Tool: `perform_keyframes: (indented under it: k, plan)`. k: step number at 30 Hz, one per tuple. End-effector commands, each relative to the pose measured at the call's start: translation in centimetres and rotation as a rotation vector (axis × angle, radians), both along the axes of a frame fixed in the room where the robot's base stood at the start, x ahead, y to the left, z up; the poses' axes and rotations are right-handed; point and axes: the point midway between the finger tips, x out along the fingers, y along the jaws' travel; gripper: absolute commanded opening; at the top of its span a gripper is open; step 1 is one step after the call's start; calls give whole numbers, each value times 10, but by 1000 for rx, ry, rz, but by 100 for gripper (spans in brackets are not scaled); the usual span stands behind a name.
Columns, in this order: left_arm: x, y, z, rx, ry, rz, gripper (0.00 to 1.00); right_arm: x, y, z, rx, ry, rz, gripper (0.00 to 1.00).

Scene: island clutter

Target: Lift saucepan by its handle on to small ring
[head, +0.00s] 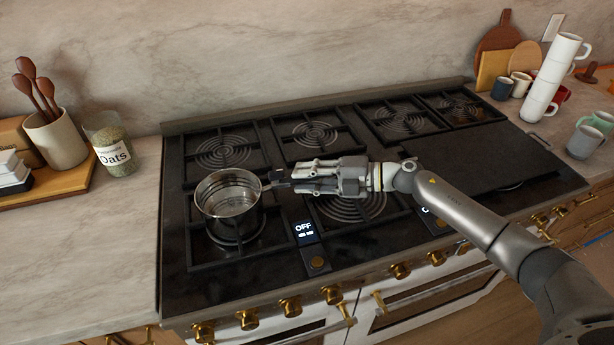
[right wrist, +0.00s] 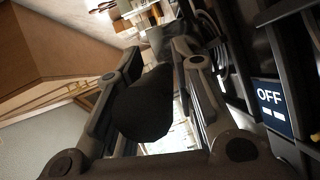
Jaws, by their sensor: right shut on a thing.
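The steel saucepan (head: 228,203) is at the front left of the hob, upright, over the front-left ring. I cannot tell whether its base touches the grate. Its handle points right, towards my right gripper (head: 279,181). My right gripper is shut on the dark handle (right wrist: 146,106), which shows between the fingers in the right wrist view. Coiled rings of different sizes show: a smaller one at the back (head: 315,134), a larger one at back left (head: 222,152), and one at front middle (head: 352,205), partly under my gripper. My left gripper is not in view.
Black grates cover the hob (head: 172,225), with a flat griddle plate (head: 480,158) at right. An oats jar (head: 110,145) and a utensil pot (head: 58,138) stand left. Mugs (head: 585,140) and stacked white cups (head: 550,80) stand right. The back rings are empty.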

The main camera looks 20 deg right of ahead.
Motion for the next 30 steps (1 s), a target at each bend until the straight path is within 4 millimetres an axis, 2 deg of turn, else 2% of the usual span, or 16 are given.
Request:
perform_keyframes:
  k: [14, 15, 20, 30]
  plan:
    - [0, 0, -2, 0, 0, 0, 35, 0, 0, -2, 3, -1, 1, 0]
    - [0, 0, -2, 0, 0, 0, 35, 0, 0, -2, 2, -1, 1, 27]
    - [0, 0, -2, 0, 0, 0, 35, 0, 0, -3, 1, 0, 1, 48]
    - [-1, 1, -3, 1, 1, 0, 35, -1, -1, -6, -5, 2, 0, 50]
